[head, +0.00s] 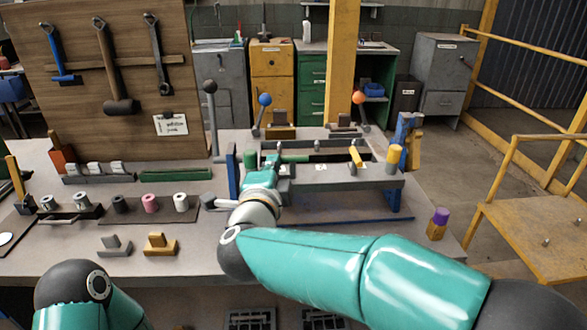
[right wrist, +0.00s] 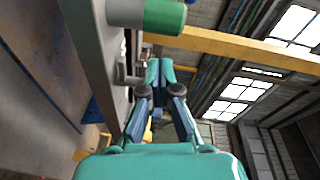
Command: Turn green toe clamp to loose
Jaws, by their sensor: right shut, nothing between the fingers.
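A fixture with grey rails (head: 345,183) stands on the workbench. At its left end is a short upright green cylinder (head: 250,158), and a green bar-like part (head: 292,159) lies just right of it. I cannot tell which belongs to the green toe clamp. My right gripper (head: 270,162) is at the fixture's left end, close beside these green parts. In the right wrist view a grey cylinder with a green end (right wrist: 164,17) is above my shut, empty fingers (right wrist: 160,72), apart from them. A small grey bent part (right wrist: 126,76) is left of the fingers. My left gripper is out of view.
A yellow lever (head: 355,156) and a yellow cylinder (head: 394,155) are on the fixture's right. Tall levers with blue (head: 265,99) and orange (head: 358,97) knobs rise behind. Coloured rollers (head: 150,203) and two small blocks (head: 160,245) lie left on the bench.

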